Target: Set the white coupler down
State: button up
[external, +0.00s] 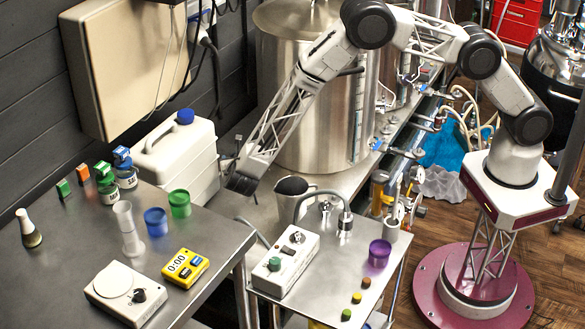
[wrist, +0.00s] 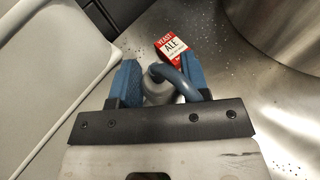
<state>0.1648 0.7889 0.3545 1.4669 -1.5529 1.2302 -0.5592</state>
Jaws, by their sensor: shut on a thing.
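My gripper (external: 240,186) is low between the white jug and the big steel kettle in the external view. In the wrist view its blue fingers (wrist: 158,72) are shut on a pale grey-white piece, which I take for the white coupler (wrist: 157,93). A blue-grey curved hose-like piece (wrist: 180,80) arcs beside it, over the right finger. The coupler's lower part is hidden behind the gripper's dark plate. I cannot make out the coupler in the external view, nor tell whether it touches the steel surface (wrist: 235,75).
A red and white yeast packet (wrist: 173,46) lies just beyond the fingertips. The white jug (external: 175,160) stands left, the kettle (external: 310,120) right. A dark-topped pitcher (external: 292,204) and a cart with a white control box (external: 286,262) are nearer. Bare steel shows around the packet.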

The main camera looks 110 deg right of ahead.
jog(key=shift+f, duration=1.2)
jog(key=shift+f, duration=0.1)
jog(key=shift+f, duration=2.15)
jog(key=shift+f, duration=1.75)
jog(key=o, duration=0.9)
jog(key=shift+f, duration=0.1)
jog(key=shift+o, duration=0.2)
